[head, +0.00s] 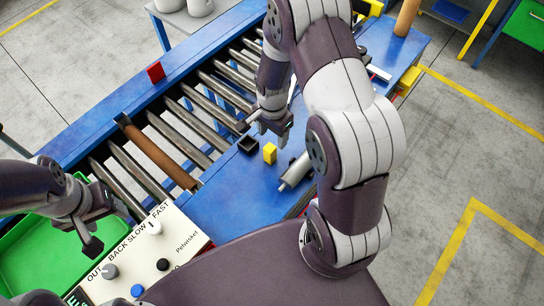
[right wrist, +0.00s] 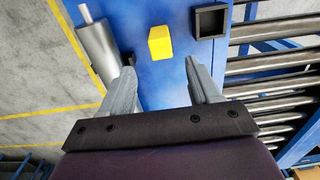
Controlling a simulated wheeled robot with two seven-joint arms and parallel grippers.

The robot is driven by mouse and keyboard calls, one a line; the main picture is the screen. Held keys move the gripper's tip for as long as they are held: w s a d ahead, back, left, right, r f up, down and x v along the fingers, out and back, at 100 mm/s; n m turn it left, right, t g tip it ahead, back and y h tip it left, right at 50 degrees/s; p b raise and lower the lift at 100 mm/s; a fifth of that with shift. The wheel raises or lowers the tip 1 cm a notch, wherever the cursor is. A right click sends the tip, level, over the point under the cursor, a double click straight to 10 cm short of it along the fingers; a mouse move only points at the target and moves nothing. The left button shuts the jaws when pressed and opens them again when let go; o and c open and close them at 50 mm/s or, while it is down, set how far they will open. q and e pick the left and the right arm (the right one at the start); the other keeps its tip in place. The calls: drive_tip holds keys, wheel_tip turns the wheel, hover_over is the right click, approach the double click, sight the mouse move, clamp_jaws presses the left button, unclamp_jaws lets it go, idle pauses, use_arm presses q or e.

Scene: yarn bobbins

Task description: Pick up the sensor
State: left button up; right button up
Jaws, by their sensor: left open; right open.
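A small yellow block (head: 270,153) stands on the blue table top, with a black open square box (head: 248,144) to its left and a grey metal cylinder (head: 297,171) to its right. I cannot tell for certain which of these is the sensor. My right gripper (head: 268,127) is open and empty above the table, near the block and box. In the right wrist view the yellow block (right wrist: 160,42) is just beyond the gap between the open fingers (right wrist: 161,72), apart from them. The black box (right wrist: 210,21) is also there. My left gripper (head: 110,229) is open and empty by the control panel.
A roller conveyor (head: 205,103) with blue rails runs diagonally behind the block; a brown tube (head: 158,152) lies on it. A red block (head: 155,71) is on the far rail. A control panel (head: 125,259) with knobs and a green tray (head: 25,251) are at lower left.

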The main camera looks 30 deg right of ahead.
sight(271, 147)
drive_tip(key=f+b, duration=0.1)
drive_tip(key=a+f, duration=0.1)
drive_tip(key=f, duration=0.1)
drive_tip(key=w+a+f+b, duration=0.1)
drive_tip(key=f, duration=0.1)
drive_tip(key=shift+b, duration=0.35)
drive_tip(key=f+b, duration=0.1)
drive_tip(key=s+d+f+b, duration=0.1)
drive_tip(key=f+b, duration=0.1)
drive_tip(key=f, duration=0.1)
drive_tip(key=shift+s+d, duration=0.15)
drive_tip(key=shift+s, duration=0.05)
drive_tip(key=shift+d+r, duration=0.1)
drive_tip(key=shift+r, duration=0.1)
drive_tip(key=shift+w, duration=0.15)
drive_tip(key=shift+w+a, duration=0.1)
drive_tip(key=shift+a, duration=0.3)
drive_tip(key=c, duration=0.9)
drive_tip(key=shift+r, duration=0.1)
drive_tip(key=shift+c, duration=0.9)
drive_tip(key=shift+d, duration=0.2)
use_arm(q)
wheel_tip(271, 147, down, 7)
drive_tip(key=a, duration=0.1)
drive_tip(key=shift+w+f, duration=0.2)
drive_tip(key=shift+w, duration=0.1)
use_arm(e)
drive_tip(key=shift+r, duration=0.1)
